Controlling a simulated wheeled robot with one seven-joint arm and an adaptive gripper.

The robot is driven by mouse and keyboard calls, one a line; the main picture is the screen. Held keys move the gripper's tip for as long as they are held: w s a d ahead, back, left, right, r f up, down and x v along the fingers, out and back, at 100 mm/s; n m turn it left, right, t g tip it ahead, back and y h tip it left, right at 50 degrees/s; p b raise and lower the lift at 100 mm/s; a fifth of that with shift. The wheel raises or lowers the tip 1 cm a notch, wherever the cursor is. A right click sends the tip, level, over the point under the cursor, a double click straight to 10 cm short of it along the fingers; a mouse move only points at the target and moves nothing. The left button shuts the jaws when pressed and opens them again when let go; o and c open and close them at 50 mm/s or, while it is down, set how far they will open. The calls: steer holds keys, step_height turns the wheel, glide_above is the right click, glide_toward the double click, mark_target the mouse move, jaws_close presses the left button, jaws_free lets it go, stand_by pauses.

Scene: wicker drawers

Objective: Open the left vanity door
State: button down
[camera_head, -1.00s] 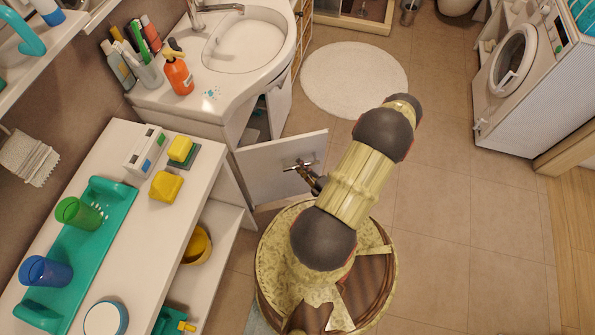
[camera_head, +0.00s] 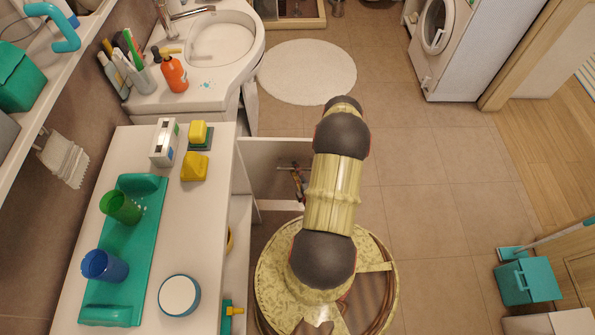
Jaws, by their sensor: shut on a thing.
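The left vanity door (camera_head: 268,157) is a white panel that stands swung out from the cabinet under the sink, beside the white shelf unit. My gripper (camera_head: 295,176) is at the door's face near its right side, shut on the door's handle; the handle itself is small and mostly covered by the fingers.
A round white rug (camera_head: 307,72) lies beyond the door. The tiled floor (camera_head: 430,180) to the right is clear. A teal bin (camera_head: 527,281) stands at the far right.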

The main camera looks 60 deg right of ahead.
steer(key=shift+a, duration=0.1)
stand_by(0.3)
steer(key=c, duration=1.8)
jaws_free()
steer(key=shift+r, duration=0.15)
